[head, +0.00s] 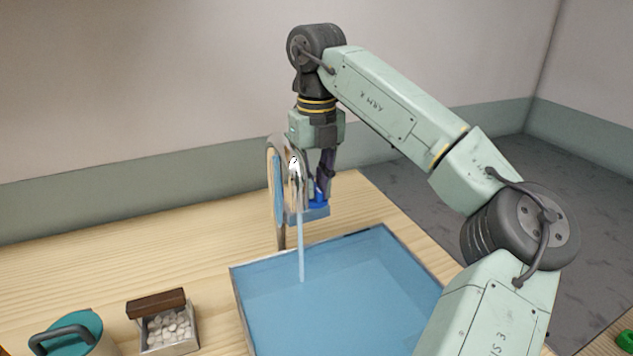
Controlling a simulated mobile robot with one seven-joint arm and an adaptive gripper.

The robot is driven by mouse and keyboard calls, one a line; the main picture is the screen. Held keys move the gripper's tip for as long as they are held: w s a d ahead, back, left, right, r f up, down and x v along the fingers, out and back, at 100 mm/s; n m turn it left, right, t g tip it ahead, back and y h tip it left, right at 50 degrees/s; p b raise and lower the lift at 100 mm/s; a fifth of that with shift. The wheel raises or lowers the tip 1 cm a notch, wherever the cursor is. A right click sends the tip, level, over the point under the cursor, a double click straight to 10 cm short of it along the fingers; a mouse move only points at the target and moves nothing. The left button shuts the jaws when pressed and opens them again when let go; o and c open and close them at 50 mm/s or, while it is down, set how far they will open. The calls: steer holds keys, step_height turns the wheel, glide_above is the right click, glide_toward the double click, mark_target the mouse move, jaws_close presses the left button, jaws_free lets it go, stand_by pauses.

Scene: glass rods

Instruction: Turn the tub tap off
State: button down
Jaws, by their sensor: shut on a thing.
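The tub (330,290) is a wide rectangular basin with a thin grey rim and looks full of blue water. The tap (280,238) stands at its back edge, with a curved metal spout. A pale stream of water (301,250) runs from the spout into the tub. A bright blue tap handle (319,197) shows beside the spout, above a duller blue block (310,214). My gripper (318,194) points down and is shut on the tap handle. The spout and the fingers partly hide the grasp.
A round blue disc with a tan rim (278,190) is behind the spout. At front left are a small box of pale stones (170,328) with a dark brown block (156,303) and a teal-topped pot (75,335).

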steer(key=shift+m, duration=0.5)
steer(key=m+b, duration=0.1)
steer(key=m, duration=0.2)
steer(key=shift+a+m, duration=0.15)
steer(key=shift+m, duration=0.25)
steer(key=m+b, duration=0.1)
steer(key=m, duration=0.3)
steer(key=shift+a+m, duration=0.15)
steer(key=shift+m, duration=0.15)
steer(key=m, duration=0.4)
steer(key=shift+w+a+b, duration=0.1)
steer(key=shift+a+b, duration=0.05)
steer(key=shift+b, duration=0.25)
steer(key=shift+w+a+m, duration=0.1)
steer(key=shift+m, duration=2.4)
steer(key=c, duration=1.6)
jaws_free()
steer(key=shift+c, duration=0.2)
